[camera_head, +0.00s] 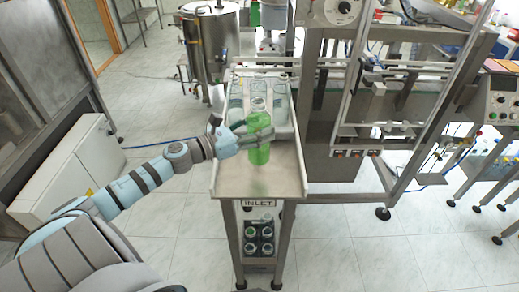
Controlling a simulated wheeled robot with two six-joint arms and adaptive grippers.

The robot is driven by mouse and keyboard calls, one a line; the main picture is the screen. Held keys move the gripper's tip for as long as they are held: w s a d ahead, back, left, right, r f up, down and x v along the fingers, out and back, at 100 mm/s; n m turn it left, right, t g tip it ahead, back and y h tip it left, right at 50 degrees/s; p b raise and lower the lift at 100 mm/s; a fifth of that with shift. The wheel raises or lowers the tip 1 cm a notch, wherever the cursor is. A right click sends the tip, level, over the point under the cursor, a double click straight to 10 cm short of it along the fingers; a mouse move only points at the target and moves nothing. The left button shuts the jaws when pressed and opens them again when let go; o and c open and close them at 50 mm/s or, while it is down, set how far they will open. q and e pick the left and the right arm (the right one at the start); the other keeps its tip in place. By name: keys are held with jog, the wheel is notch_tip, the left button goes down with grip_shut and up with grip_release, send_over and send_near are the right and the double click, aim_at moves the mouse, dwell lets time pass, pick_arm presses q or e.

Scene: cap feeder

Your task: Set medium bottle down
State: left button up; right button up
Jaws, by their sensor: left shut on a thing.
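A green bottle (259,154) is upright at the inlet tray (284,183) of the machine, over its near half. My left gripper (252,135) is shut around the bottle's upper part, reaching in from the left. I cannot tell whether the bottle's base touches the tray. My right gripper is not in view.
The tray's near end, above the INLET label (259,203), is bare. A metal frame (345,110) with the machine stands to the right. A steel tank (211,45) stands behind on the left. A pale cabinet (68,170) is at the left.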

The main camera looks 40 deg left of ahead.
aim_at(258, 148)
pick_arm(q)
notch_tip(258, 148, down, 8)
jog(key=b, duration=0.5)
jog(key=shift+d+r, duration=0.1)
jog(key=shift+r, duration=0.35)
jog(key=shift+f, duration=0.2)
jog(key=o, duration=1.4)
jog(key=shift+o, duration=1.4)
jog(key=shift+r, duration=0.1)
jog(key=shift+s+r, duration=0.1)
jog(key=shift+r, duration=0.1)
